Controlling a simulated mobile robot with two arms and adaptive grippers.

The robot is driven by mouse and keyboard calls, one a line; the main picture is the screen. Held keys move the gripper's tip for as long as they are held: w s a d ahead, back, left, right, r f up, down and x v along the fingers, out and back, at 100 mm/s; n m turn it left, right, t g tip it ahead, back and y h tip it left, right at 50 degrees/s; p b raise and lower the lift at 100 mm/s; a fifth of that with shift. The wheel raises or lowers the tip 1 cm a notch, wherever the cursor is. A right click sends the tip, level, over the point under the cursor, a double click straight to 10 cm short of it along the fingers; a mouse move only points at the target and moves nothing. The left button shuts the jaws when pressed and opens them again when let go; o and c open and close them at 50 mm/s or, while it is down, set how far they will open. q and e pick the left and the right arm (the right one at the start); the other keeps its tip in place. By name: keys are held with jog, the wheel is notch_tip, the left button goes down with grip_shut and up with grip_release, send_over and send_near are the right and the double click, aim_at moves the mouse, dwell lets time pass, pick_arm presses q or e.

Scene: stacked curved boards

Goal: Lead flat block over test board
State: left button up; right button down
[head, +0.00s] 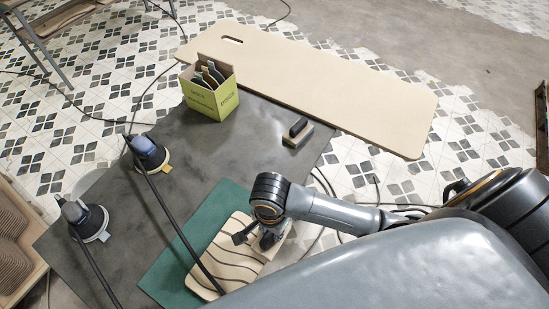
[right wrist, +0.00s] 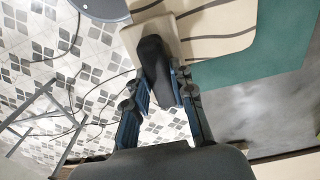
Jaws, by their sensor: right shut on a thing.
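The test board (head: 217,262), pale wood with dark wavy lines, lies on a green mat (head: 172,270) at the front of the dark table. My right gripper (head: 262,238) is over its right edge, shut on the flat block. In the right wrist view, the flat block (right wrist: 152,55) has a dark grip and a pale base, with the gripper's fingers (right wrist: 163,92) on either side of the grip. Its base overlaps the edge of the test board (right wrist: 215,30); whether it touches the surface is unclear. My left gripper is not in view.
Another dark-topped block (head: 298,132) lies at the table's right edge. A green carton (head: 210,98) stands behind, beside a large pale board (head: 330,82). Two corded sanders (head: 150,153) (head: 86,221) stand on the left, and one black cable crosses the test board.

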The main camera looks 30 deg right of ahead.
aim_at(264, 242)
jog(key=shift+f, duration=0.5)
jog(key=shift+s+a+r+p, duration=0.2)
jog(key=shift+s+a+p, duration=0.15)
jog(key=shift+a+p, duration=0.35)
jog(key=shift+s+a+f+p, duration=0.15)
jog(key=shift+s+a+p, duration=0.25)
jog(key=shift+a, duration=0.35)
jog(key=shift+s+a+f, duration=0.1)
jog(key=shift+s+a, duration=0.4)
jog(key=shift+a, duration=0.2)
jog(key=shift+s+a+f, duration=0.1)
jog(key=shift+s+a, duration=0.4)
jog(key=shift+a, duration=0.15)
jog(key=shift+s+a, duration=0.1)
jog(key=shift+a, duration=0.05)
jog(key=shift+s+a, duration=0.4)
jog(key=shift+a, duration=0.3)
jog(key=shift+s+a, duration=0.4)
jog(key=shift+a, duration=0.25)
